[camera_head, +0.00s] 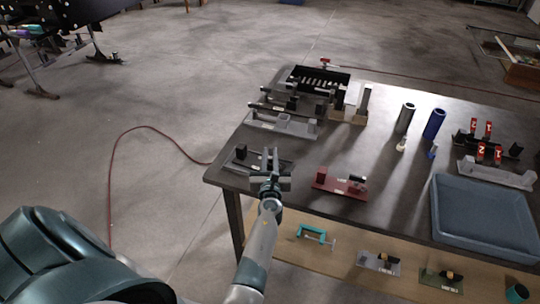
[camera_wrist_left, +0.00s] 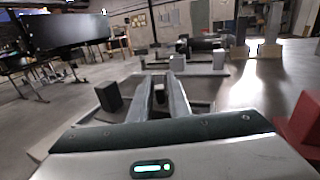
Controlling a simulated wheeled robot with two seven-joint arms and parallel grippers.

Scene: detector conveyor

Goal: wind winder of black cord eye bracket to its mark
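The black cord eye bracket (camera_head: 242,153) is a dark low base with a black block on its left, at the table's near left corner. The block also shows in the left wrist view (camera_wrist_left: 109,96), left of the fingers. My left gripper (camera_head: 274,165) is over the bracket's right part, pointing away from me, and hides much of it. In the left wrist view its fingers (camera_wrist_left: 162,88) stand slightly apart with a small dark piece between them. I cannot tell whether they touch it. The winder and its mark cannot be made out clearly. My right gripper is not in view.
A red bracket (camera_head: 335,183) stands close on the right. Grey fixtures (camera_head: 285,124) and a black rack (camera_head: 318,80) lie behind. Two cylinders (camera_head: 433,124), numbered red tags and a blue tray (camera_head: 485,215) are farther right. The lower shelf (camera_head: 340,275) holds several fixtures.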

